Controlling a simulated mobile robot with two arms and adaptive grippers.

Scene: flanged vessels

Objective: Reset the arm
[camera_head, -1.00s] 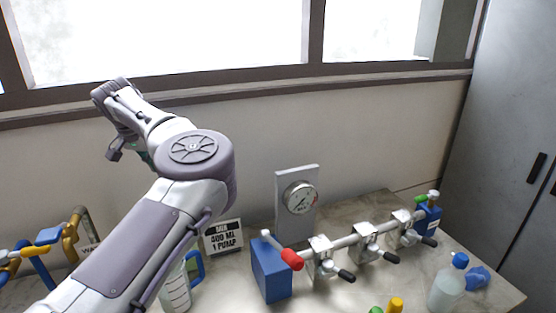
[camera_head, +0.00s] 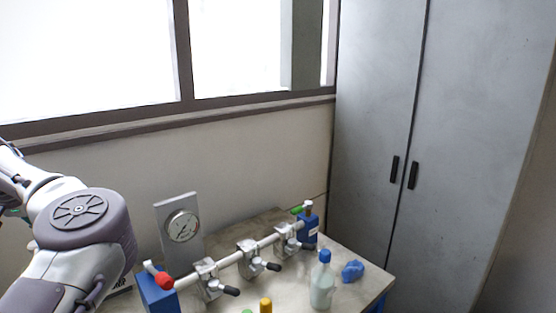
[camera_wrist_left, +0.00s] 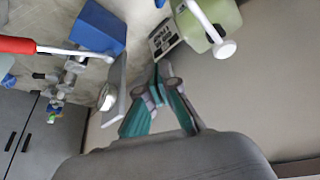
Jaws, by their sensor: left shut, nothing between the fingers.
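My left arm (camera_head: 80,235) comes in at the lower left of the head view, and its gripper is outside that picture. In the left wrist view my left gripper (camera_wrist_left: 164,82) is shut with nothing in it. Its teal fingers hang above the bench, with their tips near a printed sign (camera_wrist_left: 166,40) and a gauge panel (camera_wrist_left: 117,85); I cannot tell the exact gap. My right arm and gripper are in neither view.
A clamped metal pipe (camera_head: 228,259) with a red-ended handle (camera_head: 164,281) runs along the bench. A pressure gauge (camera_head: 183,226) stands behind it. A grey cabinet (camera_head: 380,130) stands beyond.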

